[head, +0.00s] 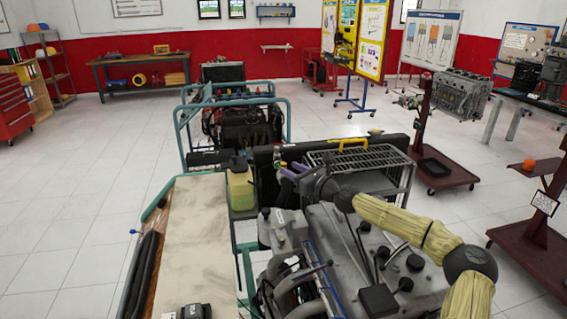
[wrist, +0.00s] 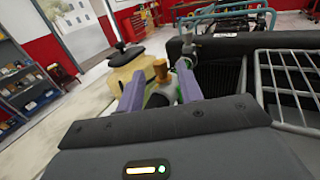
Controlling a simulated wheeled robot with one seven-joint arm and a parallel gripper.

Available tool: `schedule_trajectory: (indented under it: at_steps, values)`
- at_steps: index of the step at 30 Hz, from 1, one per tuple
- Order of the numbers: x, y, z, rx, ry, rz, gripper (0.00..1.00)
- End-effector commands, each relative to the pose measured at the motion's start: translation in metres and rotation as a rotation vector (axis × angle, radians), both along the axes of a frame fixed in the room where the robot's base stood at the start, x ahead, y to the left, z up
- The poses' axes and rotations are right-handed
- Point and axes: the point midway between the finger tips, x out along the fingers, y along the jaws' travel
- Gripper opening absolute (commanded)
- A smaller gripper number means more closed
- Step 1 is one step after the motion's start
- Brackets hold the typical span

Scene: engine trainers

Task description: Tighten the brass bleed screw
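The brass bleed screw (wrist: 160,69) shows in the wrist view as a small upright gold-coloured knob, seen between my fingers. My gripper (wrist: 159,78) has its two purple fingers apart, one on each side of the screw in the picture, with a visible gap to it on both sides. I cannot tell how far the screw lies beyond the fingertips. In the head view my gripper (head: 284,170) is over the front of the near engine, by the radiator. The screw cannot be made out there.
A yellowish tank (head: 240,188) with a dark cap stands just left of my gripper; it also shows in the wrist view (wrist: 120,68). A wire guard (head: 355,160) and dark radiator (head: 268,180) are close by. A pale bench top (head: 195,235) lies left.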

Motion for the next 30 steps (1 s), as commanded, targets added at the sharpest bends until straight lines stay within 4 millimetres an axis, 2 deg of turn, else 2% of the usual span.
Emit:
schedule_trajectory:
  at_steps: [3, 9, 19, 20, 25, 30]
  values:
    - [0.014, 0.015, 0.001, 0.001, 0.002, 0.001, 0.36]
    - [0.029, 0.029, 0.0, 0.001, 0.001, 0.001, 0.36]
    - [0.032, 0.032, -0.001, -0.001, 0.001, 0.0, 0.36]
    - [0.032, 0.032, 0.0, -0.001, 0.001, 0.0, 0.34]
    - [0.031, 0.032, 0.0, -0.001, 0.001, 0.0, 0.01]
    - [0.031, 0.032, 0.0, -0.001, 0.001, -0.001, 0.0]
